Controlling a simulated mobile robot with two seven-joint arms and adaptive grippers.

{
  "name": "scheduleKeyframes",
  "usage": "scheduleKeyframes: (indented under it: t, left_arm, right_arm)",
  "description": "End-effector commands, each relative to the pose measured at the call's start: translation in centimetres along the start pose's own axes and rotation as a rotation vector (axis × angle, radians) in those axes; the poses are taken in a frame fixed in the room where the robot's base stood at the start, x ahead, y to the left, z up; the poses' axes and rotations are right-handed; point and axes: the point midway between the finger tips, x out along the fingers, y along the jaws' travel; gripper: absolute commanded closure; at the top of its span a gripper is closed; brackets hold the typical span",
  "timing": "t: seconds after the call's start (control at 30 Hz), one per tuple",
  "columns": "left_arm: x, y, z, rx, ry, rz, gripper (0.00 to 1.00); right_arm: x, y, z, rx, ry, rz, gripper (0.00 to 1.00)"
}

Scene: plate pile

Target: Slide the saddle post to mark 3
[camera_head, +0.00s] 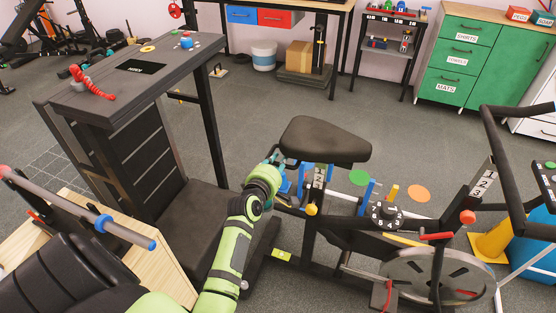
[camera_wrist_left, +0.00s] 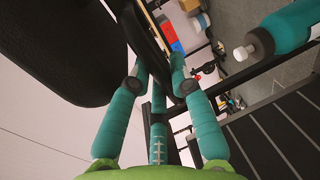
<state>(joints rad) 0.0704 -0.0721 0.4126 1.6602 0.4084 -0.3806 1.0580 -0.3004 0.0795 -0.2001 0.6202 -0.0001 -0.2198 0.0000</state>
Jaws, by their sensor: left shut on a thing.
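The black saddle (camera_head: 325,138) sits on the exercise bike, above an upright saddle post with a number plate (camera_head: 319,178). A 2 seems readable on the plate, but its setting is not clear. A yellow knob (camera_head: 311,209) sits low on the post. My left gripper (camera_head: 280,162) is at the saddle's left end, its teal fingers partly hidden. In the left wrist view, the fingers of my left gripper (camera_wrist_left: 158,82) are shut on a dark part of the saddle, whose broad underside (camera_wrist_left: 60,50) fills the upper left. My right gripper is not in view.
A dial (camera_head: 387,213) with numbers and coloured discs stand right of the post. A second 1-2-3 plate (camera_head: 483,185) is near the handlebar (camera_head: 500,150). A black console cabinet (camera_head: 140,80) stands to the left. Open floor (camera_head: 260,110) lies behind the saddle.

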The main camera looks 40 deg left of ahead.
Motion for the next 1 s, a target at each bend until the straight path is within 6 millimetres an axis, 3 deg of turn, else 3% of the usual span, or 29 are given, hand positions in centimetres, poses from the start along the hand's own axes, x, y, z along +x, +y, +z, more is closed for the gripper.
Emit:
scheduleKeyframes:
  t: [0.27, 0.3, 0.33, 0.73, 0.87, 1.0]
  left_arm:
    - [0.0, 0.4, 0.0, 0.0, 0.0, 0.008, 1.0]
    - [0.0, 0.4, 0.0, 0.0, 0.0, 0.008, 0.63]
    - [0.0, 0.4, 0.0, 0.0, 0.0, 0.008, 0.55]
    - [-0.4, 0.3, 0.0, -0.001, 0.0, 0.004, 0.55]
    - [-1.9, 0.2, 0.0, -0.001, 0.001, 0.005, 0.55]
    - [-4.8, 0.1, 0.0, -0.001, 0.001, 0.004, 0.55]
  right_arm:
    - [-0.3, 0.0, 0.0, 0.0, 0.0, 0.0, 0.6]
    - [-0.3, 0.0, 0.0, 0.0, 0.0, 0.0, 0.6]
    - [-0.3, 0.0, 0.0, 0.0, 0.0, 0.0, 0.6]
    - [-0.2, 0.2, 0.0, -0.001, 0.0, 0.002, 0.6]
    - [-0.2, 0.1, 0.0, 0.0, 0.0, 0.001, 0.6]
    - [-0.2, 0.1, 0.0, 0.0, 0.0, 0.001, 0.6]
